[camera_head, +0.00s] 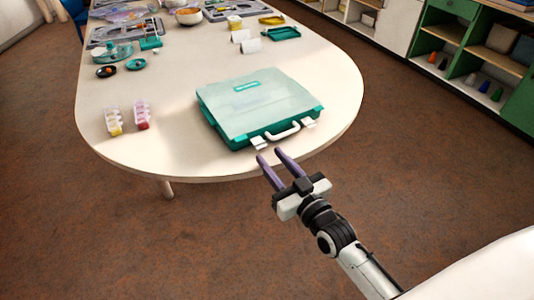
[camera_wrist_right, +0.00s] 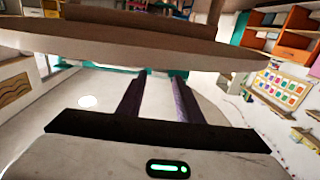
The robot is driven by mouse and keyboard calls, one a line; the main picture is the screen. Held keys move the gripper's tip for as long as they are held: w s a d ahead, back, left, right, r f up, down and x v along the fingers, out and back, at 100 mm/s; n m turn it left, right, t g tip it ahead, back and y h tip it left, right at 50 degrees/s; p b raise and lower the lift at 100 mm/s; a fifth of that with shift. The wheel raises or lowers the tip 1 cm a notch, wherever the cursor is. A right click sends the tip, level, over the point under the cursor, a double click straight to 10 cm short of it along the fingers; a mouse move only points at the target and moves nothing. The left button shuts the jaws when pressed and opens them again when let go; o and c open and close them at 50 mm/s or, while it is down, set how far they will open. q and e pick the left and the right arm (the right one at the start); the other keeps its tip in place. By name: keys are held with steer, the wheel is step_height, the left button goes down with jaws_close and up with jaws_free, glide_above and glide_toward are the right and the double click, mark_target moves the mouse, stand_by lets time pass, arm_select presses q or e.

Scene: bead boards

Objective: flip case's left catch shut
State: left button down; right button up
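The teal case (camera_head: 262,105) with a clear lid lies closed, lid down, near the front edge of the table. The left catch (camera_head: 259,142) is a white flap that sticks out from the front, left of the handle. The right catch (camera_head: 309,122) also shows as a white flap. My right gripper (camera_head: 271,155) is open and empty, its purple fingertips just in front of the left catch, apparently apart from it. In the right wrist view its fingers (camera_wrist_right: 157,82) are spread. My left gripper is not in view.
The pale table (camera_head: 190,158) has its rounded edge just under my right gripper. Two small bead boxes (camera_head: 128,118) stand left of the case. Trays, bowls and white cups (camera_head: 251,46) fill the far end. Green shelves (camera_head: 480,60) stand at right.

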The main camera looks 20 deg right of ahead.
mark_target(267, 160)
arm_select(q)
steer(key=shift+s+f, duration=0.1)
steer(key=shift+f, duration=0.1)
arm_select(e)
steer(key=shift+w+a, duration=0.2)
steer(key=shift+w, duration=1.4)
steer(key=shift+c, duration=0.2)
